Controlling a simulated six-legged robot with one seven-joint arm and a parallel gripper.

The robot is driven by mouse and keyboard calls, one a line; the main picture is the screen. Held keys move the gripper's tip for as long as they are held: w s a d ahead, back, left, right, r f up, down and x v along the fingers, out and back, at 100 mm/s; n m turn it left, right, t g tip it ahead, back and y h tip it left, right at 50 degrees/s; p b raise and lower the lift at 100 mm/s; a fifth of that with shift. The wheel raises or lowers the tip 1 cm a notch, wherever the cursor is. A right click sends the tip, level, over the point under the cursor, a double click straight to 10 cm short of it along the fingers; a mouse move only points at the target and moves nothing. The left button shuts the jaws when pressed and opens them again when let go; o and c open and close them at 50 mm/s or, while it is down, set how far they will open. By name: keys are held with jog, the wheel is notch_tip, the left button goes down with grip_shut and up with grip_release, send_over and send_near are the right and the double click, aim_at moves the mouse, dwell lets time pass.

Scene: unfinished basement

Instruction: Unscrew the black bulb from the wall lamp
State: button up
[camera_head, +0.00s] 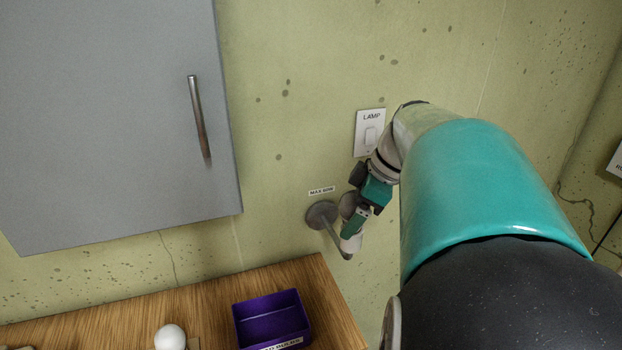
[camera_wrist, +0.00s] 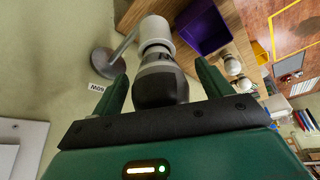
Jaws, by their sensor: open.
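The black bulb (camera_wrist: 160,85) sits in the white socket (camera_wrist: 156,33) of the wall lamp in the wrist view. The lamp's round grey wall plate (camera_wrist: 102,62) is to the left. My gripper (camera_wrist: 162,72) is open, with one green finger on each side of the bulb and gaps visible between fingers and bulb. In the head view, my gripper (camera_head: 356,220) is at the lamp, whose plate (camera_head: 321,214) and white socket (camera_head: 350,243) show. There my gripper and wrist largely hide the bulb.
A wooden table (camera_head: 200,297) below holds a purple bin (camera_head: 270,317) and a white bulb (camera_head: 170,337). A grey cabinet (camera_head: 110,110) hangs at upper left. A switch labelled LAMP (camera_head: 370,132) is on the wall above the lamp, close to my wrist.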

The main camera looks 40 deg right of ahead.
jog(key=shift+f, duration=0.15)
jog(key=c, duration=1)
jog(key=n+g+y, duration=0.1)
jog(key=n, duration=0.2)
jog(key=shift+c, duration=0.3)
jog(key=shift+w+n, duration=0.1)
jog(key=shift+n, duration=0.2)
jog(key=shift+n, duration=0.5)
jog(key=shift+n+g+y, duration=0.3)
jog(key=shift+n+g, duration=0.4)
jog(key=shift+n, duration=0.4)
